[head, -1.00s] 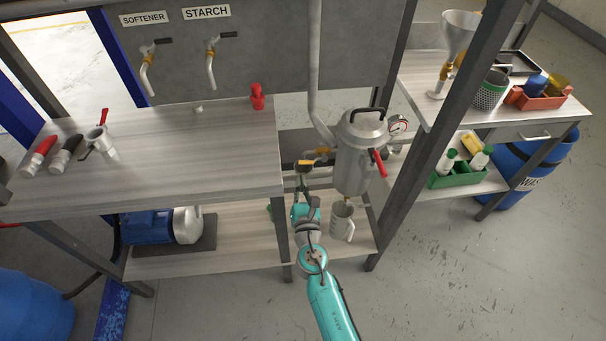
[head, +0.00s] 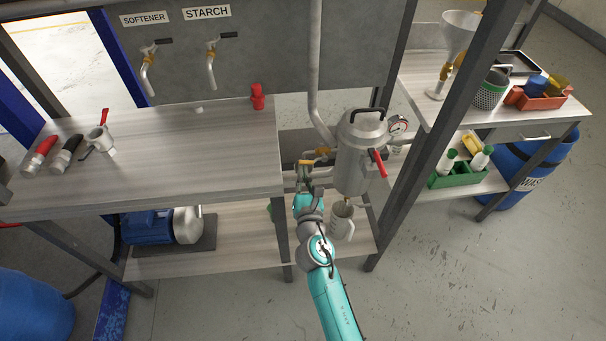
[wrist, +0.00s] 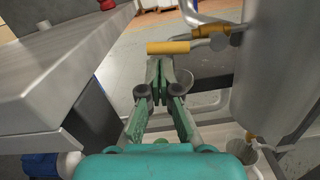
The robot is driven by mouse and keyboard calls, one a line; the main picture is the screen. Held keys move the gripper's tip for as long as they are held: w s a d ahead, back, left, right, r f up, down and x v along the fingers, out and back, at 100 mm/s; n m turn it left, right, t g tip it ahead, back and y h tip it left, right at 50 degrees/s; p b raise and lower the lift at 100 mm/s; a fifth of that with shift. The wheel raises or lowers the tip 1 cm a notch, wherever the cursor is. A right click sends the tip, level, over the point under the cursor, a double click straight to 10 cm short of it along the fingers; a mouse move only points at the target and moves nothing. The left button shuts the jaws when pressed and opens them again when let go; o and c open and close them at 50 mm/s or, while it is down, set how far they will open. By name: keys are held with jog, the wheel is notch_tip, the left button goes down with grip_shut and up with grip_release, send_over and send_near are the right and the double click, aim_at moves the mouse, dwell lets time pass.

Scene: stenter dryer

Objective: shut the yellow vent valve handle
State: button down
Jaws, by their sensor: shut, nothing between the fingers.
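Two yellow handles show beside the grey metal pot (head: 352,165). The nearer one (wrist: 168,47) lies crosswise just beyond my fingertips in the wrist view; it also shows in the head view (head: 305,162). The other yellow handle (wrist: 210,30) is farther back and to the right, on a pipe, and shows in the head view (head: 322,152). No label tells which is the vent valve's. My gripper (wrist: 160,66) is shut and empty, its tips just short of the nearer handle; contact cannot be told. It also shows in the head view (head: 303,176), partly hidden by my wrist.
The workbench (head: 160,165) edge is close on the left of my gripper. The pot, with a red handle (head: 378,163), stands close on the right. A grey jug (head: 341,221) stands below it on the lower shelf. A dark frame post (head: 440,120) rises farther right.

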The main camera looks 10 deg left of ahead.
aim_at(307, 163)
jog(key=shift+r+m, duration=0.3)
jog(key=shift+m, duration=0.3)
jog(key=r+m, duration=0.1)
jog(key=m, duration=0.1)
jog(key=r+m, duration=0.2)
jog(key=m, duration=0.1)
jog(key=d+r+m, duration=0.1)
jog(key=m, duration=0.1)
jog(key=shift+w+r+m+h, duration=0.15)
jog(key=shift+m+h, duration=0.25)
jog(key=shift+w+d+r+m, duration=0.15)
jog(key=shift+d+r+m, duration=0.35)
jog(key=shift+m, duration=0.8)
jog(key=shift+w+d+r+m, duration=0.15)
jog(key=shift+d+r+m, duration=0.35)
jog(key=shift+m, duration=0.8)
jog(key=shift+w+d+r+m, duration=0.2)
jog(key=shift+d+m, duration=0.45)
jog(key=shift+m, duration=0.65)
jog(key=shift+r, duration=0.1)
